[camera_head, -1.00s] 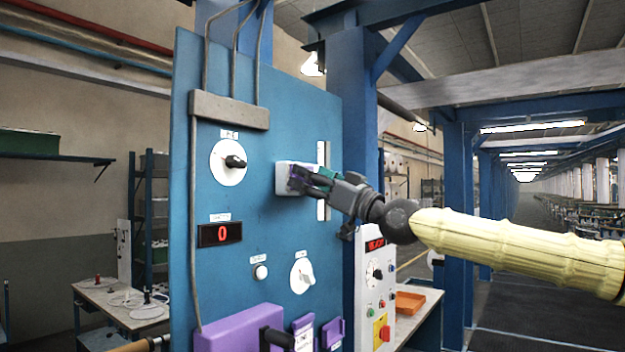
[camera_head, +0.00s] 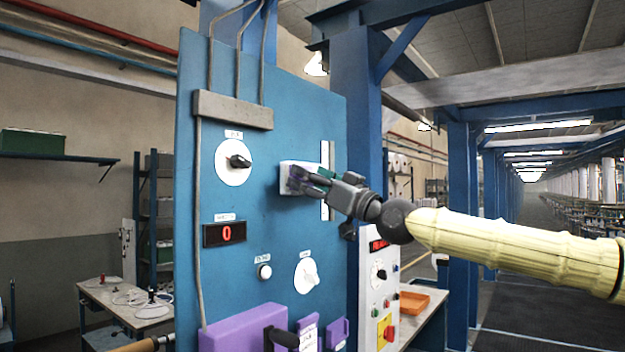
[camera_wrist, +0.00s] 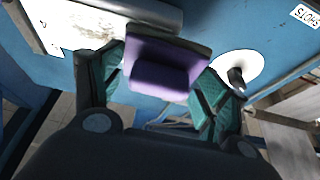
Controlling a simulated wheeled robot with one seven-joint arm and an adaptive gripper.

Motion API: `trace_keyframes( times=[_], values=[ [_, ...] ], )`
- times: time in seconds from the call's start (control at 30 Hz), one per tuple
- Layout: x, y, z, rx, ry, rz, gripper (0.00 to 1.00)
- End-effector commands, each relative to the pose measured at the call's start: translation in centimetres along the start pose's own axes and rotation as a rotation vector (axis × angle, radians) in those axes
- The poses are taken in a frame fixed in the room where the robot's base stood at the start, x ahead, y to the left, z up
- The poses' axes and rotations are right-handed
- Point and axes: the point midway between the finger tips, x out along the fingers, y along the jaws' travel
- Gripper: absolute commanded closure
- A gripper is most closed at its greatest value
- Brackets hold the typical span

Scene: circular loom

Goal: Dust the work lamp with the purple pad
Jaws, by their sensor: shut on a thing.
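My gripper (camera_head: 312,182) is shut on the purple pad (camera_wrist: 165,70), which sits between its green fingertips in the wrist view. In the head view only a small bit of the pad (camera_head: 296,182) shows, in front of a white box-like fixture (camera_head: 287,166) on the blue panel. This fixture appears to be the work lamp; its pale edge also shows in the wrist view (camera_wrist: 135,10). The pad is at the fixture's front; I cannot tell whether they touch. The gripper hides much of the fixture.
The blue panel (camera_head: 265,222) carries a dial (camera_head: 233,162), a red display (camera_head: 224,234), a knob (camera_head: 306,273) and a white strip (camera_head: 326,180) beside the fixture. A purple holder (camera_head: 243,330) juts out below. A control box (camera_head: 379,290) stands to the right.

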Motion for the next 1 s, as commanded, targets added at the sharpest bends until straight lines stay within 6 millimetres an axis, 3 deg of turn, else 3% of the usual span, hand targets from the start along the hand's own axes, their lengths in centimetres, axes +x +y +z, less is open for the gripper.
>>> trace_keyframes(
  times=[0.33,0.73,1.0],
  values=[
    [0.3,0.3,0.1,0.001,0.0,0.001,0.45],
    [0.2,2.8,0.0,0.001,0.001,0.001,0.45],
    [0.1,3.5,0.0,0.001,0.0,0.0,0.45]
  ],
)
